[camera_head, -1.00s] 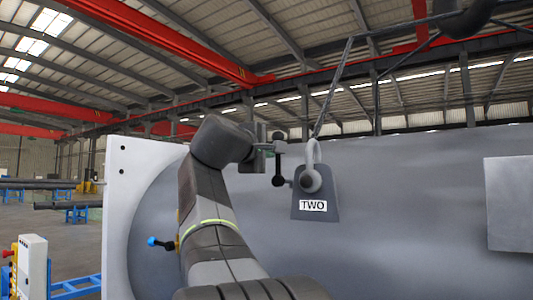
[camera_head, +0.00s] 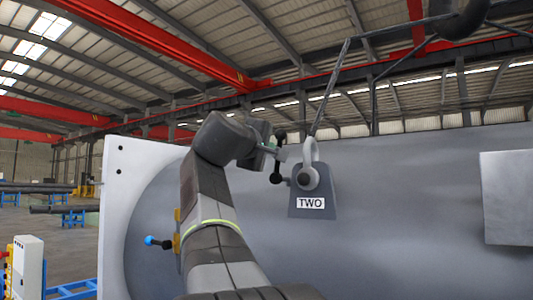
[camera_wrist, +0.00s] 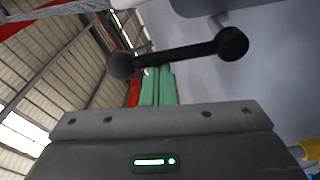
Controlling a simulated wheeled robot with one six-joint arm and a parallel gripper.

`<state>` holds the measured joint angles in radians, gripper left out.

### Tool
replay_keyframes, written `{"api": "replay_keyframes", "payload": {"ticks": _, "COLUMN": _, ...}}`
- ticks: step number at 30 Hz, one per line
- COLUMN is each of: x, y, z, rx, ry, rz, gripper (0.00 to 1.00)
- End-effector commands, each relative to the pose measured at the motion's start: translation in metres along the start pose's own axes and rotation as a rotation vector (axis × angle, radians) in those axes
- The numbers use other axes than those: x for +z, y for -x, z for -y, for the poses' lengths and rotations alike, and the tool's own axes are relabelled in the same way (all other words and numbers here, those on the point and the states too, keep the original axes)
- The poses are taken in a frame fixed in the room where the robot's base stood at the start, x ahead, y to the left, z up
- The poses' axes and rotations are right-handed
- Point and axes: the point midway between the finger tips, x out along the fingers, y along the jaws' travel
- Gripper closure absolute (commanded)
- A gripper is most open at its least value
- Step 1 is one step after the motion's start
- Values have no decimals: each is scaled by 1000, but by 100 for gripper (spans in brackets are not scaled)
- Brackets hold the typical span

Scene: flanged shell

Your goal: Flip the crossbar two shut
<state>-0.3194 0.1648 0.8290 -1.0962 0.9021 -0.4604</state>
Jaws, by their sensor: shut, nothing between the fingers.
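Crossbar two (camera_head: 278,157) is a black bar with a ball at each end, beside the grey bracket labelled TWO (camera_head: 311,203). In the head view it stands nearly upright, its top leaning slightly right. My gripper (camera_head: 272,150) is at the bar's left, close to its upper half. In the wrist view the bar (camera_wrist: 180,53) crosses just beyond the green fingertips (camera_wrist: 158,85), which are together with nothing between them. The bar overlaps the tips there; I cannot tell whether they touch. The bar's mount is largely hidden in the wrist view.
A large grey shell (camera_head: 420,190) fills the right side, with a pale flange plate (camera_head: 117,200) at its left. A blue-ended handle (camera_head: 152,241) sits low by the flange. A pale panel (camera_head: 507,198) is at far right.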

Motion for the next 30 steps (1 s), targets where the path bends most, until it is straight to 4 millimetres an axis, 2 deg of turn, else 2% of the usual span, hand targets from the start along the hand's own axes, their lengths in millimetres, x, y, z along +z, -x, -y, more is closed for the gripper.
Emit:
{"api": "replay_keyframes", "payload": {"ticks": 5, "x": 12, "y": 2, "z": 1, "rx": 12, "ry": -71, "rz": 2, "gripper": 100}}
{"api": "replay_keyframes", "payload": {"ticks": 17, "x": 40, "y": 6, "z": 3, "rx": 65, "ry": -452, "rz": 1, "gripper": 100}}
{"api": "replay_keyframes", "payload": {"ticks": 30, "x": 67, "y": 9, "z": 16, "rx": 123, "ry": -864, "rz": 0, "gripper": 100}}
